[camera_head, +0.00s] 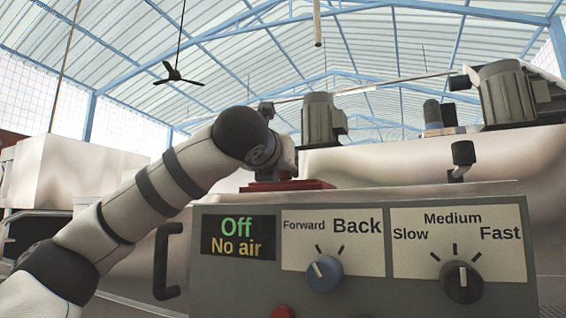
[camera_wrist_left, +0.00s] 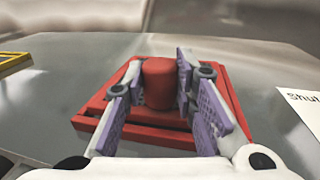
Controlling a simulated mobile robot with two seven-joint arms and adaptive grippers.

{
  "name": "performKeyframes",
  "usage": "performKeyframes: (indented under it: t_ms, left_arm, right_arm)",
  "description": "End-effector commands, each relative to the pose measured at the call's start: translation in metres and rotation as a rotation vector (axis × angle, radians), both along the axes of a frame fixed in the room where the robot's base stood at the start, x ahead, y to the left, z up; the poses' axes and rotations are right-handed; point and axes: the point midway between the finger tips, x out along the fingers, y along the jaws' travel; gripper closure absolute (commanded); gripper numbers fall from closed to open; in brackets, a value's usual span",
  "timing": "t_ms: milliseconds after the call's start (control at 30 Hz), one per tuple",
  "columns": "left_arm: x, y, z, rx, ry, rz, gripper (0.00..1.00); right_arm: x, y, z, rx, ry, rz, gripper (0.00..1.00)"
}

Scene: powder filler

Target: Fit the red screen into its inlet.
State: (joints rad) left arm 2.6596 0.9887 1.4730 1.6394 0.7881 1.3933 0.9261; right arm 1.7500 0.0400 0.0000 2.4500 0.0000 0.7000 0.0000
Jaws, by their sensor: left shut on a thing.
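The red screen (camera_head: 300,185) shows as a thin red edge above the grey control box in the head view. In the left wrist view it is a square red frame (camera_wrist_left: 150,138) with an upright red cylindrical knob (camera_wrist_left: 159,84) in its middle. My left gripper (camera_wrist_left: 160,95) is shut on this knob, with a purple-padded finger on either side. In the head view the left gripper (camera_head: 272,177) is partly hidden behind the box's top edge. The inlet cannot be made out; whether the screen rests on the grey metal surface or hangs just above it is unclear. My right gripper is out of view.
The control box (camera_head: 365,300) stands in front, with a blue knob (camera_head: 324,273), a black knob (camera_head: 461,281) and a display (camera_head: 238,238) reading "Off, No air". A motor (camera_head: 318,120) stands behind. A yellow-edged item (camera_wrist_left: 15,64) and a white label (camera_wrist_left: 302,100) flank the screen.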

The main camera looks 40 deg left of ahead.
Motion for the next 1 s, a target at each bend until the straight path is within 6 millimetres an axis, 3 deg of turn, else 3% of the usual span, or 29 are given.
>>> performKeyframes:
  t_ms: [433,467,533,567,867,1000]
  left_arm:
    - [0.0,0.0,-0.011,0.0,0.0,-0.001,1.0]
    - [0.0,0.0,-0.011,0.0,-0.001,-0.001,0.7]
    - [0.0,0.0,-0.011,0.0,-0.001,-0.001,0.54]
    - [0.0,0.0,-0.011,0.0,-0.001,-0.001,0.51]
    - [-0.002,-0.001,-0.011,0.0,0.0,-0.001,0.51]
    - [-0.022,-0.013,-0.01,0.004,-0.003,-0.003,0.51]
  right_arm:
    - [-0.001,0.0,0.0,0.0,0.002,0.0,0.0]
    - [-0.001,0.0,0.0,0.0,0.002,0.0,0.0]
    - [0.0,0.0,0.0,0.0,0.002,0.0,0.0]
    - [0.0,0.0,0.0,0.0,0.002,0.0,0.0]
    - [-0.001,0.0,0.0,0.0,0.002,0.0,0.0]
    - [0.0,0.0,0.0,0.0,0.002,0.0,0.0]
